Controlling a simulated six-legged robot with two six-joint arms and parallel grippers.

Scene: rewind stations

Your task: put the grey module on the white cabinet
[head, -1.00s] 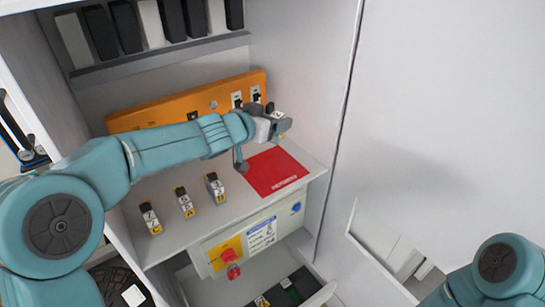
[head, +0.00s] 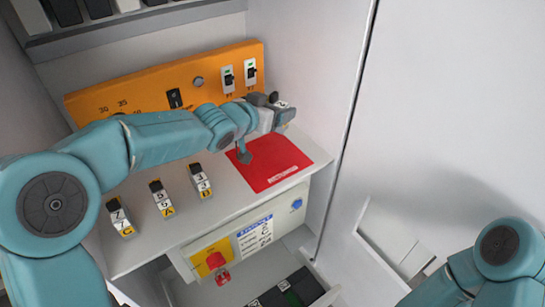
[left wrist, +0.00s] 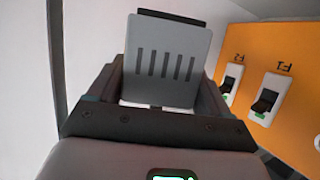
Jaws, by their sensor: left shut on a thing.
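My left gripper (head: 280,112) is shut on the grey module (left wrist: 160,60), which has a row of vertical slots and a dark top edge. In the left wrist view the module stands between the two fingers. In the head view the gripper is above the far part of the red mat (head: 272,172), in front of the orange panel, and mostly hides the module. White walls (head: 310,60) enclose the shelf; I cannot tell whether they are the white cabinet. My right arm shows at the lower right, but its gripper is out of view.
Three small labelled modules (head: 162,198) stand in a row on the shelf, left of the red mat. The orange panel (head: 150,85) carries switches (head: 251,72). A red knob (head: 215,260) sits on the front below the shelf. A white box-like structure (head: 385,250) is at the lower right.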

